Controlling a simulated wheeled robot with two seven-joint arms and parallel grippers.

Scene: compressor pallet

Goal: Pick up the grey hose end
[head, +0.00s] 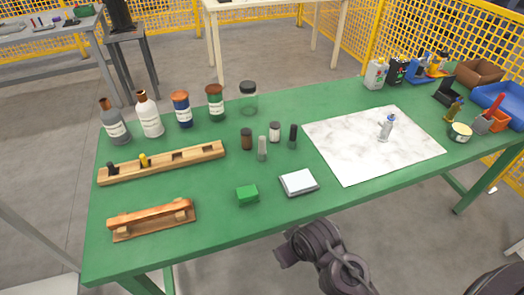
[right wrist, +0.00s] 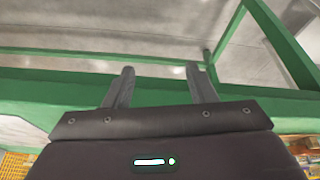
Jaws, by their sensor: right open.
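No hose is recognisable in either view, so I cannot pick out the grey hose end. A small silver-grey piece (head: 386,128) stands on a white marbled sheet (head: 348,165) at the right of the green table; I cannot tell what it is. My right gripper (right wrist: 161,70) shows in the right wrist view, its two fingers apart and nothing between them. Beyond the fingers are green frame bars and grey floor. No gripper fingers show in the head view, only dark arm links of mine at the bottom. My left gripper is not in view.
The green table (head: 290,220) holds several bottles at the back left, a wooden rack (head: 190,160), a wooden holder (head: 152,222), a green block (head: 247,195) and a white-topped box (head: 299,182). A blue bin (head: 495,100) stands far right. The front middle edge is clear.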

